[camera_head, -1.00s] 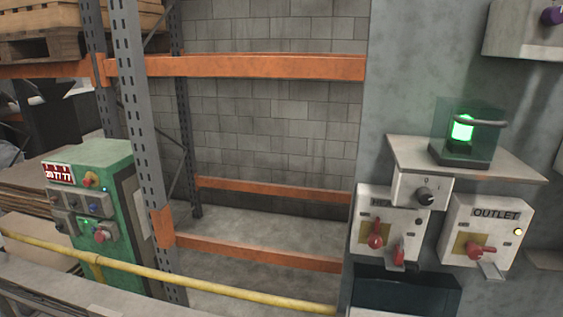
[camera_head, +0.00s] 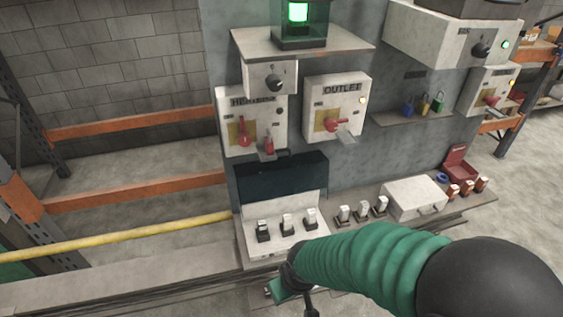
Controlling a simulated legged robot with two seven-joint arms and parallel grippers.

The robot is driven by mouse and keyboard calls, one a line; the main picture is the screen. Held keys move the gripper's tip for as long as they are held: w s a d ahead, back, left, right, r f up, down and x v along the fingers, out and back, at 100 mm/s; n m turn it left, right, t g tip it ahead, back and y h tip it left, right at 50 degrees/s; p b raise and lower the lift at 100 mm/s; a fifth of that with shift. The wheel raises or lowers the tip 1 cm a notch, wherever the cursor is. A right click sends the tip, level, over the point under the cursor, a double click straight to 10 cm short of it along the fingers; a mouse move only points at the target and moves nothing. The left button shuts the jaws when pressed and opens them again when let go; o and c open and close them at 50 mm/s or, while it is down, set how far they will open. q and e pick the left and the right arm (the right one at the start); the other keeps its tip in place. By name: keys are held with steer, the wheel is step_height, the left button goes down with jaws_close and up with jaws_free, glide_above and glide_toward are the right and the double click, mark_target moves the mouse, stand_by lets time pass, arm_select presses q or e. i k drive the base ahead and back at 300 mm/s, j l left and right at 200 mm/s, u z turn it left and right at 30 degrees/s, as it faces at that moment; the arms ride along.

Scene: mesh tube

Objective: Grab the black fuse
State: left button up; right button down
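Several small fuses with pale tops and dark lower parts show in the head view. One fuse (camera_head: 263,230) stands at the left of an open-lidded fuse box (camera_head: 253,251), with a middle fuse (camera_head: 287,224) and a right fuse (camera_head: 311,217) beside it. Another group of fuses (camera_head: 362,211) stands on the shelf to the right. My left gripper is out of view.
A white case (camera_head: 414,197) and red fuses (camera_head: 467,188) are at the shelf's right. A yellow rail (camera_head: 120,241) runs left.

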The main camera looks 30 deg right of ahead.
mark_target(262, 224)
steer(key=l+z, duration=0.2)
steer(key=z, duration=0.3)
steer(key=l+z, duration=0.2)
steer(key=z, duration=0.25)
steer(key=l+z, duration=0.2)
steer(key=z, duration=0.3)
